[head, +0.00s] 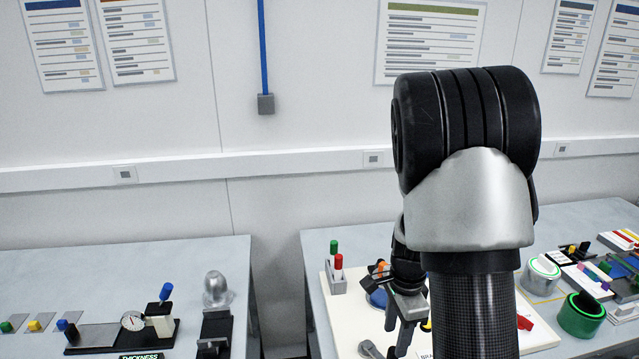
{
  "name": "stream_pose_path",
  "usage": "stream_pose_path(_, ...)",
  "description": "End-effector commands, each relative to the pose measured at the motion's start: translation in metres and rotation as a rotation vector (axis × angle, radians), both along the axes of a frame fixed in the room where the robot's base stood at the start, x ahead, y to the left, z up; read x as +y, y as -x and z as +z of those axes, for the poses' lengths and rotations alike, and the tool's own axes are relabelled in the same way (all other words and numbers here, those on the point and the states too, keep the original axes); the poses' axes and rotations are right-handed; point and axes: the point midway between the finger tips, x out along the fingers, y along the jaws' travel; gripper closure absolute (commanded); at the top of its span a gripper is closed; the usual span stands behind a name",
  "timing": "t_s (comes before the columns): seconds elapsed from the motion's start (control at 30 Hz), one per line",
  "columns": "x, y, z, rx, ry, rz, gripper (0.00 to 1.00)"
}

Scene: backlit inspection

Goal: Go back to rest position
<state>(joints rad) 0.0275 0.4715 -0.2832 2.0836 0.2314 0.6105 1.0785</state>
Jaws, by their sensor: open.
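My arm rises at the right of the head view, and its elbow and forearm block part of the right table. My gripper (398,330) hangs beside the forearm, pointing down over a white board (322,290) on the right table. Its fingers are small in this view and look apart, with nothing seen between them. Whether the fingertips touch anything below cannot be told. A blue round part (377,299) and an orange piece show just left of the gripper, partly hidden by it.
The right table (312,245) holds a grey holder (337,284) with green and red pegs, a green ring-shaped container (581,316) and a white one (541,274). The left table (90,262) carries a dial gauge (133,321). A gap separates the tables; a wall stands behind.

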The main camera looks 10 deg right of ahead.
Motion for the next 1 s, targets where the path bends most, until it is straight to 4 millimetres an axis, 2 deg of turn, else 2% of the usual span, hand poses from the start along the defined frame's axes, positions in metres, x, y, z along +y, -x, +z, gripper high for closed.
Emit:
stream_pose_path(0.13, 0.020, 0.001, 0.045, -0.066, -0.017, 0.156, 0.56)
stream_pose_path(0.27, 0.048, 0.015, 0.106, -0.159, -0.013, 0.418, 0.56)
stream_pose_path(0.4, 0.074, 0.045, 0.165, -0.254, 0.036, 0.725, 0.56)
stream_pose_path(0.5, 0.089, 0.072, 0.198, -0.313, 0.098, 0.942, 0.56)
stream_pose_path(0.63, 0.102, 0.108, 0.228, -0.364, 0.205, 1.198, 0.56)
stream_pose_path(0.8, 0.109, 0.142, 0.247, -0.387, 0.329, 1.423, 0.56)
stream_pose_path(1.0, 0.111, 0.155, 0.251, -0.385, 0.387, 1.516, 0.56)
